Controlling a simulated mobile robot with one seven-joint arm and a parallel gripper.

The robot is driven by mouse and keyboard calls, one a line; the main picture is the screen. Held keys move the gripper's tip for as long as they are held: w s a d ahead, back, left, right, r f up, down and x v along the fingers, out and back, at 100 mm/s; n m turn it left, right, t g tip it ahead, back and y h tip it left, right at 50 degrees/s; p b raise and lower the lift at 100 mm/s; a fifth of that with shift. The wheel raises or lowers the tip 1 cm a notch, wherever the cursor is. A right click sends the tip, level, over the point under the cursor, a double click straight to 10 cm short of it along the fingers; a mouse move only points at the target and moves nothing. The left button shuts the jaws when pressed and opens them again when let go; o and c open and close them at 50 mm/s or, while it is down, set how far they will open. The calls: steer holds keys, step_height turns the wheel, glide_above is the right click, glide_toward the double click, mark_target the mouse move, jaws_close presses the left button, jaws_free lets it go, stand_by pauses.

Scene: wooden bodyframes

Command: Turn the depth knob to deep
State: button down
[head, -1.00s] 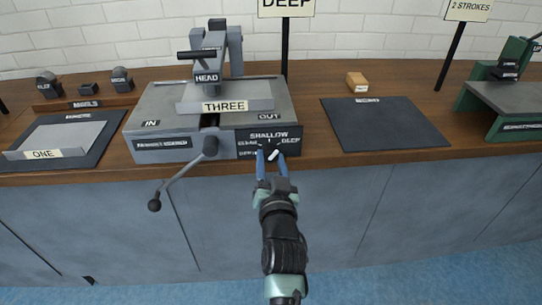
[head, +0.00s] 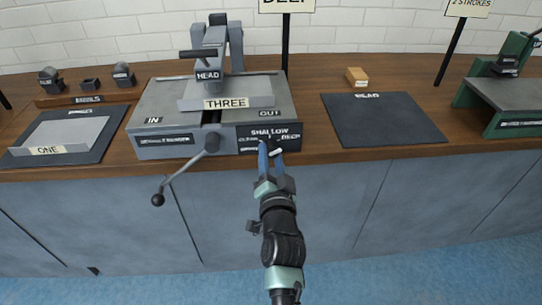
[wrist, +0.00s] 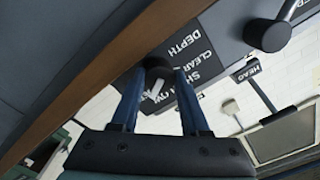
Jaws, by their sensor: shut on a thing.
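The depth knob (wrist: 158,66) is a small dark knob with a white pointer on the front right panel (head: 252,131) of the grey machine. In the head view my gripper (head: 270,149) reaches up to it, its blue fingers covering most of it. In the wrist view my gripper (wrist: 160,78) has one finger on each side of the knob, shut on it. The white pointer (wrist: 156,89) shows between the fingers. SHALLOW stands above the knob and DEEP at its upper right in the head view. The pointer's exact setting is hard to tell.
A lever with a ball end (head: 158,199) hangs in front of the machine, left of my gripper. A plate marked THREE (head: 226,103) lies on the machine. A dark mat (head: 385,120) lies to the right. The counter's front edge runs just below the knob.

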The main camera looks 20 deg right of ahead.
steer(key=shift+c, duration=2)
jaws_free()
steer(key=shift+s, duration=0.1)
steer(key=p+v, duration=0.6)
steer(key=v, duration=0.6)
steer(key=shift+s, duration=0.4)
steer(key=shift+a, duration=0.1)
